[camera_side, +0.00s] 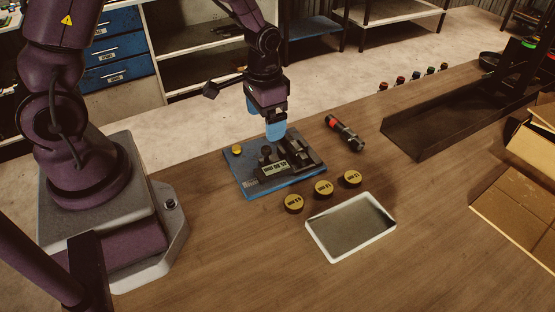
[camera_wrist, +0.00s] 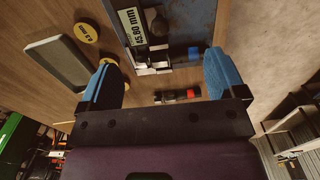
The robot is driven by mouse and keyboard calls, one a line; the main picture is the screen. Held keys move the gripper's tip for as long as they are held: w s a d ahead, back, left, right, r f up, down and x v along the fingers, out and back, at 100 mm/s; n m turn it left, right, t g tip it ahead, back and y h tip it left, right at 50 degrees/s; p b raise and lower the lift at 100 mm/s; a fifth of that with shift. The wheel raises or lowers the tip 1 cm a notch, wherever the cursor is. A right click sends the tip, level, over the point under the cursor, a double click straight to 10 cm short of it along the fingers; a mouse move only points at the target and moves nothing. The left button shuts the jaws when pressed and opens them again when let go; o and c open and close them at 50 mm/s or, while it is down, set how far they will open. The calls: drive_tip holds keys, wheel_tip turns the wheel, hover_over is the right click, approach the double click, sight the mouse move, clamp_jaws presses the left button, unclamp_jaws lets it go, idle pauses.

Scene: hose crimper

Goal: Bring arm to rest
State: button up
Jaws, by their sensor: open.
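My gripper (camera_side: 276,128) with blue fingers hangs above the far edge of the crimper. In the wrist view its two blue fingers (camera_wrist: 165,82) stand wide apart with nothing between them. The crimper is a dark device on a blue base plate (camera_side: 262,188) with a display label; its top part also shows in the wrist view (camera_wrist: 205,15). A black cylindrical tool with a red band (camera_side: 345,133) lies on the table to the right of the crimper; it also shows in the wrist view (camera_wrist: 177,96), beyond the fingers.
Several yellow-topped round dies, one of them here (camera_side: 324,188), stand in front of the crimper. A white-rimmed tray (camera_side: 313,228) lies nearer. A dark long tray (camera_side: 400,150) and cardboard boxes (camera_side: 518,205) stand at right. Small coloured-capped pieces (camera_side: 415,75) line the far edge.

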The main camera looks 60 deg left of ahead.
drive_tip(key=shift+r, duration=0.25)
drive_tip(key=s+d+r+t, duration=0.2)
drive_tip(key=s+r, duration=0.4)
drive_tip(key=r, duration=0.5)
drive_tip(key=s+d+r+t, duration=0.1)
drive_tip(key=s+r+t, duration=0.2)
drive_tip(key=s+r, duration=0.4)
wheel_tip(320, 180, up, 5)
drive_tip(key=shift+s+d+f+n+t, duration=0.2)
drive_tip(key=shift+d+n+t, duration=0.1)
drive_tip(key=shift+d, duration=0.1)
